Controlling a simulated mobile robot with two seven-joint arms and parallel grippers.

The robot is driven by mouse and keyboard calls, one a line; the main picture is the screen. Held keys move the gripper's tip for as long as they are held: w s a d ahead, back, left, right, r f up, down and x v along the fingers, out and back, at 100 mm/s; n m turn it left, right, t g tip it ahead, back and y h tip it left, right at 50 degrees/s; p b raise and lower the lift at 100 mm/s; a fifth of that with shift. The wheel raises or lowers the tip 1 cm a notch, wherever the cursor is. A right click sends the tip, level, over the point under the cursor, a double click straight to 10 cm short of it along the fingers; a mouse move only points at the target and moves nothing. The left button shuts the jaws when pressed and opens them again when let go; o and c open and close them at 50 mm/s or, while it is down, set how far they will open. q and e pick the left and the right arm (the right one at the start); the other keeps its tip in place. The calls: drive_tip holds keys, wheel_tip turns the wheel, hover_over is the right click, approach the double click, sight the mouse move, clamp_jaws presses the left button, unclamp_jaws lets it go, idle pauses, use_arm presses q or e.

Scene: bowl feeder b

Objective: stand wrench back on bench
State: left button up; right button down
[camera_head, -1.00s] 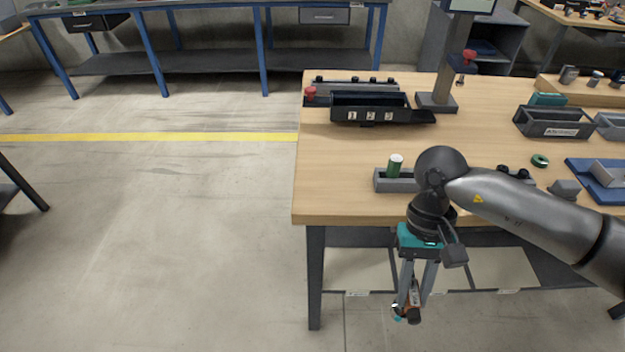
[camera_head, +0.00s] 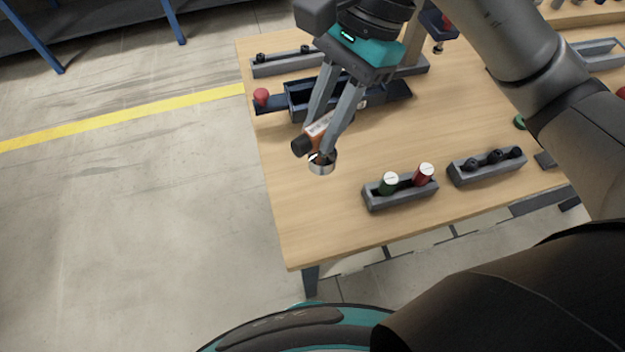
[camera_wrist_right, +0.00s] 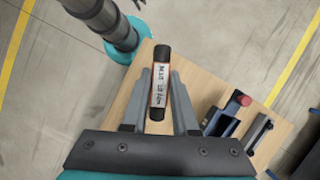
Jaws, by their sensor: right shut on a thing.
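The wrench (camera_head: 320,126) has an orange and black body with a white label and a bright metal ring at its low end. My right gripper (camera_head: 322,142) is shut on it and holds it tilted in front of the left part of the wooden bench (camera_head: 310,220) in the head view. It seems to be above the top; the height is hard to tell. In the right wrist view the wrench (camera_wrist_right: 160,85) lies between the fingers of my right gripper (camera_wrist_right: 160,80), label facing the camera. My left gripper is not in view.
A dark tray (camera_head: 295,98) with a red knob (camera_head: 261,95) stands behind the wrench. A grey holder (camera_head: 400,195) with a green and a red cylinder stands near the front edge, beside a holder with black knobs (camera_head: 487,166). The front left bench top is clear.

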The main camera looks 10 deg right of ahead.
drive_tip(key=shift+f, duration=0.2)
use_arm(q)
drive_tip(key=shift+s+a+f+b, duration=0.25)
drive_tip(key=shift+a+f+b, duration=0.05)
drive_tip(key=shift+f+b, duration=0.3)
use_arm(e)
drive_tip(key=shift+f, duration=9.65)
drive_tip(key=shift+f, duration=0.2)
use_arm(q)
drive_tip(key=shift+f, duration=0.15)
use_arm(e)
drive_tip(key=c, duration=0.7)
unclamp_jaws()
drive_tip(key=shift+r, duration=0.1)
drive_tip(key=shift+s+r, duration=0.1)
drive_tip(key=shift+r, duration=0.1)
drive_tip(key=v, duration=1.2)
